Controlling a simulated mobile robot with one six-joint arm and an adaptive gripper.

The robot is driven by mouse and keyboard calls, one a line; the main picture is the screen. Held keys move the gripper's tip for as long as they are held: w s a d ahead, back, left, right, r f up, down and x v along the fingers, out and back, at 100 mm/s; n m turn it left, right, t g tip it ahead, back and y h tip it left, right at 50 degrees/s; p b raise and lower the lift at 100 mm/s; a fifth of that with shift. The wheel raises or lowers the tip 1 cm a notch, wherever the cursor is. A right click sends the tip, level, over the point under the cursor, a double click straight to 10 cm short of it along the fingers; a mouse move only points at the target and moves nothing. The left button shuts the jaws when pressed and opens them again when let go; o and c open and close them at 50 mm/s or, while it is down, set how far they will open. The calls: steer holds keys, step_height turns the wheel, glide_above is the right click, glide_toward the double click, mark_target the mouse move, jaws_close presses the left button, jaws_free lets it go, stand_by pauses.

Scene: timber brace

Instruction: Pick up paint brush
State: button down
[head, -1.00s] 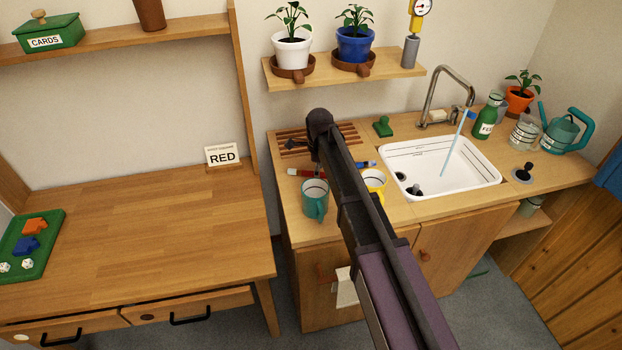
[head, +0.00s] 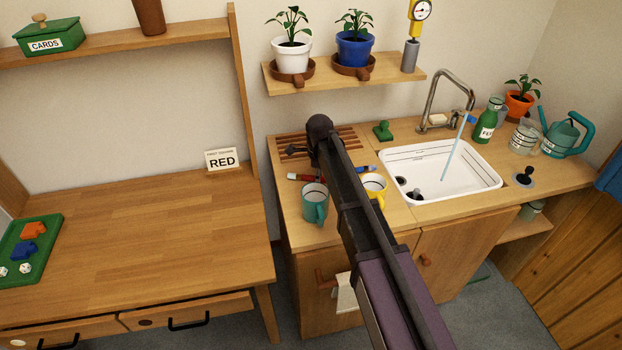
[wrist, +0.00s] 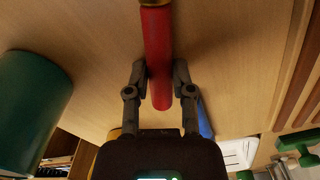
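The red-handled brush (head: 305,177) lies on the left counter in the head view, behind the teal mug, partly hidden by my arm. In the wrist view its red handle (wrist: 157,55) runs down from the top, with a brass-coloured band at the upper edge; the bristles are not clear. My gripper (wrist: 159,70) has one finger on each side of the handle, near its lower end. The fingertips lean inward and appear to touch the handle. In the head view my arm hides the fingers. I cannot tell whether the handle is clear of the counter.
A teal mug (head: 314,203) and a yellow-and-white mug (head: 374,187) stand close by. A blue item (wrist: 205,122) lies near my right finger. A slatted wooden rack (head: 350,138) and green stamp (head: 383,131) are behind; the white sink (head: 458,172) is right. The left desk (head: 140,235) is mostly clear.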

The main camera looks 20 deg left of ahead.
steer(key=shift+r, duration=0.1)
stand_by(0.4)
step_height(320, 180, up, 10)
steer(key=p, duration=1)
steer(key=shift+d, duration=0.1)
stand_by(1.0)
